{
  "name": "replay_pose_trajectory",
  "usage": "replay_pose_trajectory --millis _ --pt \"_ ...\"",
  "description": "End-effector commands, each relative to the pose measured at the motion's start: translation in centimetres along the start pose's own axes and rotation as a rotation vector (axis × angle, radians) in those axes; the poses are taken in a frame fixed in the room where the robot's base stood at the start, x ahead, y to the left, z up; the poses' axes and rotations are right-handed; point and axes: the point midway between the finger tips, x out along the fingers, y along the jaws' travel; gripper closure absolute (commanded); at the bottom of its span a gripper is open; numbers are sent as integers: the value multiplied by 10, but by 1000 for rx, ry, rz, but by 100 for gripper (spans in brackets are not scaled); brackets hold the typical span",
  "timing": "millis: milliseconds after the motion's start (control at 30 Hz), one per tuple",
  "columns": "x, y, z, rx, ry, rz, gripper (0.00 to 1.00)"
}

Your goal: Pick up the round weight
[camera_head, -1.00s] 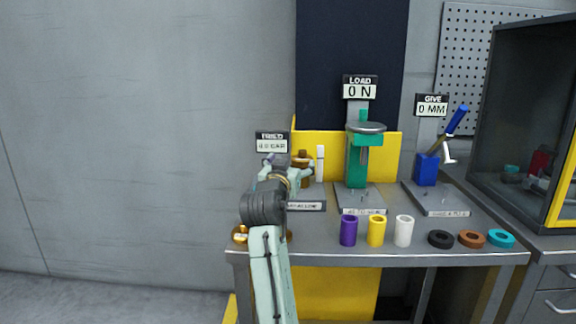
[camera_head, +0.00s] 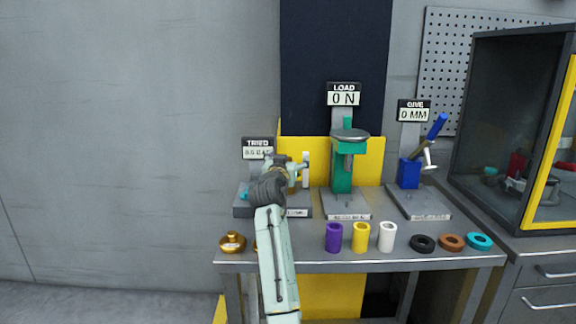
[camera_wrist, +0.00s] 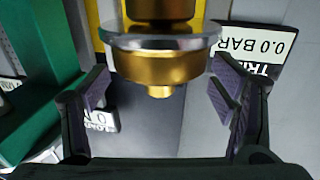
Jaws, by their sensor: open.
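A round brass piece (camera_wrist: 160,68) with a small knob and a silver flange is in the wrist view, between the two fingers of my gripper (camera_wrist: 160,94). The fingers are open, with a gap on both sides of it. In the head view my gripper (camera_head: 291,170) is at the left station and hides most of that piece. A similar knobbed brass weight (camera_head: 232,242) stands at the table's front left. Another brass piece beside it is mostly hidden by my arm. I cannot tell which one is the named round weight.
The left station's gauge (camera_head: 257,148) stands behind my gripper. A green press (camera_head: 342,172) and a blue lever station (camera_head: 409,174) stand to the right. Purple (camera_head: 334,237), yellow (camera_head: 361,237) and white (camera_head: 387,236) sleeves and several rings (camera_head: 452,242) line the front edge.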

Motion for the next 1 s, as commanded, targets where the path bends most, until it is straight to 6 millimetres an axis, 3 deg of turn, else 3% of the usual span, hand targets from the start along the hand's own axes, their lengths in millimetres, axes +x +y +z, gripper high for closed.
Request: replay_pose_trajectory --millis 167,1000 --pt "0 0 0 0 0 0 22" --pt "0 0 0 0 0 1 78"
